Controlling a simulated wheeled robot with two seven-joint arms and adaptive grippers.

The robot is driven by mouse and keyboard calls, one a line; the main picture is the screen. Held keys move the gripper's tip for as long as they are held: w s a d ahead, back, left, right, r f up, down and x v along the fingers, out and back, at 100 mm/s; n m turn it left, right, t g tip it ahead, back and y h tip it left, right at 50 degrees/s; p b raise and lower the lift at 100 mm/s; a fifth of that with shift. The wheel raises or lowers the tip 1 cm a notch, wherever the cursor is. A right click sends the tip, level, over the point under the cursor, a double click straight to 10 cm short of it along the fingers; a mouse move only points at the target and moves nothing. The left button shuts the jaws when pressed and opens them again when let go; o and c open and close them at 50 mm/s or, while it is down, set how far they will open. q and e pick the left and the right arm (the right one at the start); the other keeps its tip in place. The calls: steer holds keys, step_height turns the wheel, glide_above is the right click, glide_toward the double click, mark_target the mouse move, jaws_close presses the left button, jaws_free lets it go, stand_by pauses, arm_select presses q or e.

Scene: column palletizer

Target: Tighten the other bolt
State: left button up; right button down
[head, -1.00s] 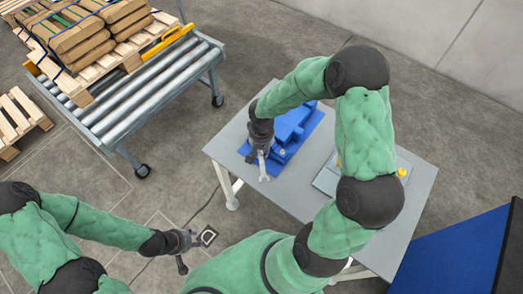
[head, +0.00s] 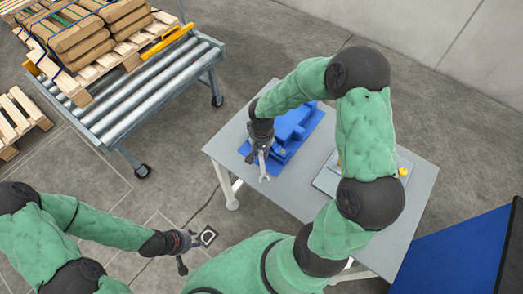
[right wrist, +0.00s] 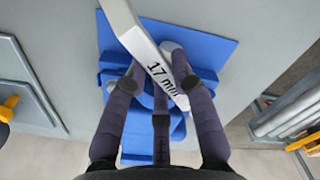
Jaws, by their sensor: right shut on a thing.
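A grey-white wrench (head: 264,170) hangs from my right gripper (head: 261,152), over the near left edge of the blue fixture. In the right wrist view the wrench (right wrist: 152,62), marked "17 m…", crosses between the fingers of my right gripper (right wrist: 156,72), which are shut on it. The blue fixture (head: 294,124) lies on the grey table, its base plate (right wrist: 215,50) flat. My left gripper (head: 187,249) is open and empty, away from the table, above the floor.
The grey table (head: 405,225) also bears a light plate (head: 327,178) with a yellow knob (head: 403,172), partly behind my right arm. A roller conveyor (head: 150,95) with a loaded pallet stands at upper left. A blue panel (head: 450,250) stands at lower right.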

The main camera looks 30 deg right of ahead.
steer(key=shift+f+b, duration=0.75)
stand_by(0.8)
stand_by(0.5)
